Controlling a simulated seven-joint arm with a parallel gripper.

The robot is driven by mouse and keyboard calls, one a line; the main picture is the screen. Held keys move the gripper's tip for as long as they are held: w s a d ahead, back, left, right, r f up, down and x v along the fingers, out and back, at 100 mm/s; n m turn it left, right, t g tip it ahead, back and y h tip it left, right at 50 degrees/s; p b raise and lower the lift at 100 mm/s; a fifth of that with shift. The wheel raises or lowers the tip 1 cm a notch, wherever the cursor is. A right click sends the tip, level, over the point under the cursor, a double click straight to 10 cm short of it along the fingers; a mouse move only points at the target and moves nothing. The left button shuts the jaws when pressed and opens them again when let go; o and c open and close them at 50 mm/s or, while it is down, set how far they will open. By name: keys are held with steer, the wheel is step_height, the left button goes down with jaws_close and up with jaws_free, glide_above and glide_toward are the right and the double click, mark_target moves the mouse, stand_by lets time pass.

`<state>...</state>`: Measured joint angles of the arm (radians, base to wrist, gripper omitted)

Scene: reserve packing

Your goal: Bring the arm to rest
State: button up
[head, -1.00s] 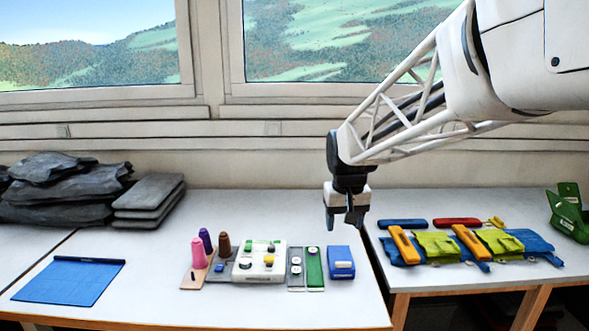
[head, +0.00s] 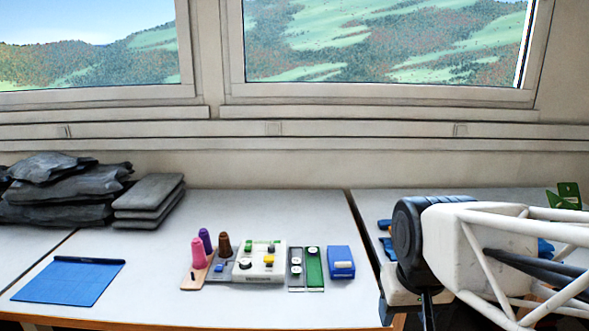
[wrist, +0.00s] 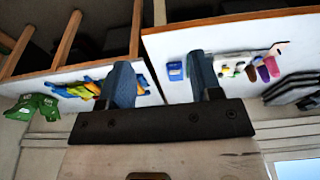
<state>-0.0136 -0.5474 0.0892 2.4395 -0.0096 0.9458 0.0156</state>
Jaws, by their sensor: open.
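My gripper (wrist: 163,82) is open and empty in the wrist view, its two blue-grey fingers spread apart with nothing between them. In the head view my arm fills the lower right, with the wrist low over the front of the gap between the two tables. The gripper's end is partly cut off by the bottom edge there. In the wrist view the tables appear upside down beyond the fingers, and the gripper touches nothing that I can see.
The left table (head: 150,285) holds a blue mat (head: 68,282), colored spools, a white control box (head: 259,262), a blue box (head: 341,262) and dark stacked bags (head: 65,190). The right table (wrist: 70,68) bears blue and yellow-green items and a green object (head: 568,196), mostly hidden by my arm in the head view.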

steer(key=s, duration=0.1)
steer(key=s+f, duration=0.1)
steer(key=s, duration=0.1)
steer(key=s+f, duration=0.1)
steer(key=s, duration=0.1)
steer(key=shift+s+d, duration=0.15)
steer(key=shift+d, duration=0.2)
